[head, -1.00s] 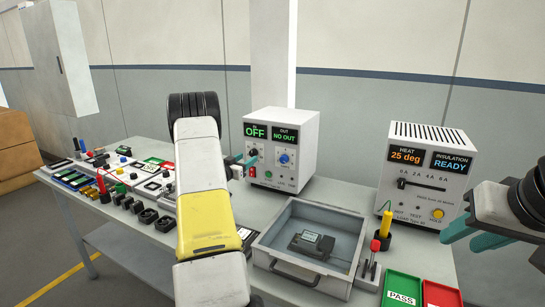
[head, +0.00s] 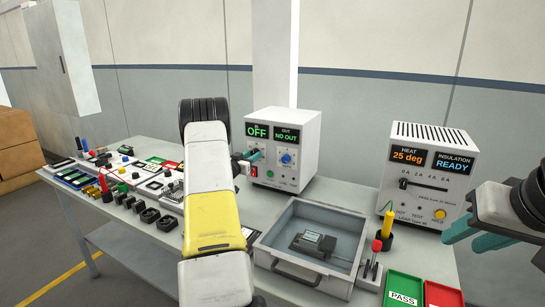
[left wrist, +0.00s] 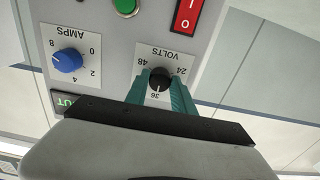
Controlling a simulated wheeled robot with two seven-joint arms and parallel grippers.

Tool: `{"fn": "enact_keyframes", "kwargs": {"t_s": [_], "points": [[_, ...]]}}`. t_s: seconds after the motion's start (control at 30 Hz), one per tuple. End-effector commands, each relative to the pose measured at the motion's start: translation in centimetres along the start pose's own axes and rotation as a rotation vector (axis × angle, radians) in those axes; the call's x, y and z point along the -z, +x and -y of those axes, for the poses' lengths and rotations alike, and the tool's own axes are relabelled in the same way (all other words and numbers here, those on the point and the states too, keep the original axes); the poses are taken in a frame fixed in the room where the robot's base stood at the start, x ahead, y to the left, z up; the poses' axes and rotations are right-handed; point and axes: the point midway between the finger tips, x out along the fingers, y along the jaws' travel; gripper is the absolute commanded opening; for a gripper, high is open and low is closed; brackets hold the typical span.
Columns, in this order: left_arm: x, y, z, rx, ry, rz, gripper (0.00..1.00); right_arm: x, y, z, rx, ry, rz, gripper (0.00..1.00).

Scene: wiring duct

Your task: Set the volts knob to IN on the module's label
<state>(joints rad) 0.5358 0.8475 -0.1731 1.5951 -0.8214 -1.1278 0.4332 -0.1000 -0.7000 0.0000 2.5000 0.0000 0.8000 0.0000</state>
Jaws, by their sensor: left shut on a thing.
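The power supply (head: 308,150) stands at the back, its displays reading OFF and NO OUT. In the left wrist view, upside down, its black volts knob (left wrist: 160,79) sits on a white scale marked 24, 36 and 48. My left gripper (head: 254,155) is shut on this knob, one teal finger on each side. It also shows in the left wrist view (left wrist: 161,88). I cannot tell which mark the knob points to. The module (head: 312,243) lies in the grey tray (head: 268,242); its label is too small to read. My right gripper (head: 474,238) is open and empty at the right.
The blue amps knob (left wrist: 67,60), red switch (left wrist: 187,16) and green button (left wrist: 125,6) are near the volts knob. A heat and insulation tester (head: 428,175) stands right, with a yellow probe (head: 388,223) before it. PASS green (head: 404,288) and red trays lie in front.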

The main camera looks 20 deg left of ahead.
Motion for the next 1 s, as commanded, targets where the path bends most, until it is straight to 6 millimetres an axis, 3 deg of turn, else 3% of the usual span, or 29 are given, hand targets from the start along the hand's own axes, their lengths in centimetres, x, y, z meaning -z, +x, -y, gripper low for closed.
{"fn": "enact_keyframes", "kwargs": {"t_s": [0.37,1.0], "points": [[0.01,0.00,-0.02,-0.001,0.112,0.000,0.00,0.00,0.00,0.00,0.000,0.000,0.000,0.36],[0.01,0.02,0.03,-0.002,0.687,0.000,0.00,0.00,0.00,0.00,0.000,0.000,0.000,0.36]]}}
